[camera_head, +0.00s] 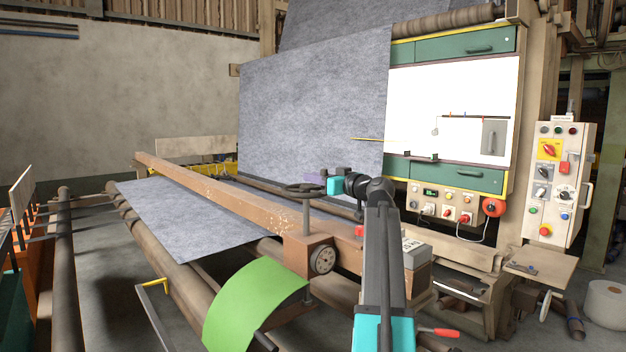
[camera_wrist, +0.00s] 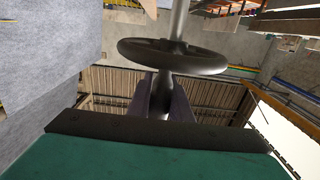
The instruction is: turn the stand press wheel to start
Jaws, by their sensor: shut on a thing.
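The stand press wheel (camera_head: 307,188) is a dark handwheel, lying flat on top of a vertical post at the near end of the brown beam. My gripper (camera_head: 323,177) comes to it from the right, just above the rim. In the wrist view the wheel (camera_wrist: 172,60) appears upside down on its pale shaft. There the two purple-grey fingers of my gripper (camera_wrist: 165,97) stand on either side of a dark upright piece at the wheel's middle and are shut on it. The fingers and wheel partly hide this contact.
A long brown beam (camera_head: 215,190) lies across the grey felt sheet (camera_head: 185,215). A block with a round dial (camera_head: 322,260) sits under the wheel. A green sheet (camera_head: 253,303) hangs in front. Control boxes (camera_head: 556,185) stand right.

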